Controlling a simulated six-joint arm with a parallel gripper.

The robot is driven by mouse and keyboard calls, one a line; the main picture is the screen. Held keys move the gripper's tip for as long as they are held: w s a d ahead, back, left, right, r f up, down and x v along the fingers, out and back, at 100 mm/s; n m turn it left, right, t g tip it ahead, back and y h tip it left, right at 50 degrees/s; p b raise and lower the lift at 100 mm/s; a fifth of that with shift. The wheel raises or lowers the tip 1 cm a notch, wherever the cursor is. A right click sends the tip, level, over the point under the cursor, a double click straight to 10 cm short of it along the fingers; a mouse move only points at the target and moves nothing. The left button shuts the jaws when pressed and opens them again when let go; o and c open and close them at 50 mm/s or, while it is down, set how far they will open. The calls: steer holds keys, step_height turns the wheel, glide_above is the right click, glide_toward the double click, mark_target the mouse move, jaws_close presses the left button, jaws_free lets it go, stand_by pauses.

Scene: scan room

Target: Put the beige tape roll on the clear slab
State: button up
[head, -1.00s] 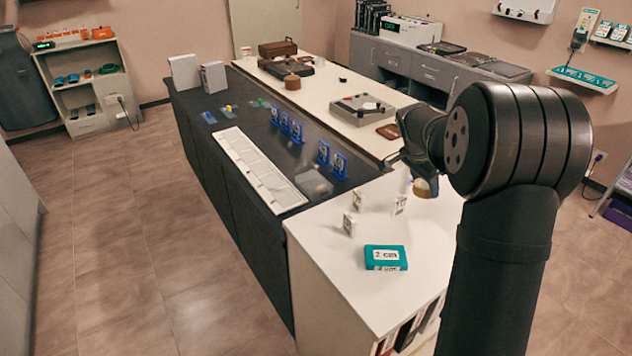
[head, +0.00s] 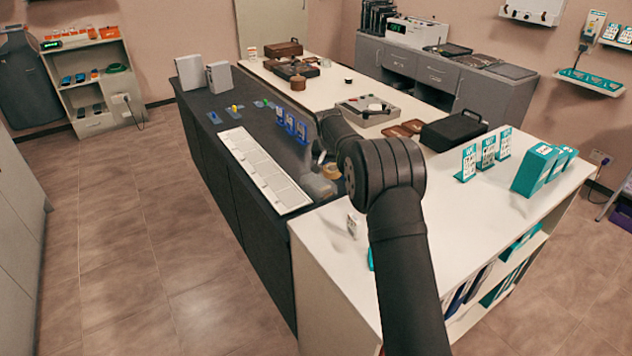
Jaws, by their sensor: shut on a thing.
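The beige tape roll (head: 331,171) is at the end of my gripper (head: 325,163). My gripper is shut on it, though the fingers are small and partly hidden by my arm. The clear slab (head: 317,188) lies on the dark counter, near its right end and beside the white segmented strip. In the picture the roll appears just above and slightly right of the slab's far edge. I cannot tell whether they touch.
Blue stands (head: 291,124) are on the dark counter (head: 222,115) beyond my gripper. The white strip (head: 262,168) runs along its left side. The white counter (head: 450,220) holds a black case (head: 453,131) and teal boxes (head: 536,169). A small white block (head: 353,225) stands close to my arm.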

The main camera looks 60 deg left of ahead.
glide_above(316, 187)
steer(key=d, duration=0.1)
steer(key=f, duration=0.3)
steer(key=shift+s+f, duration=0.25)
steer(key=shift+s, duration=0.15)
steer(key=shift+f, duration=2)
steer(key=shift+f, duration=0.1)
steer(key=o, duration=1)
steer(key=shift+s+d+r, duration=0.1)
steer(key=shift+r, duration=0.4)
steer(key=v, duration=1.1)
steer(key=shift+r, duration=0.1)
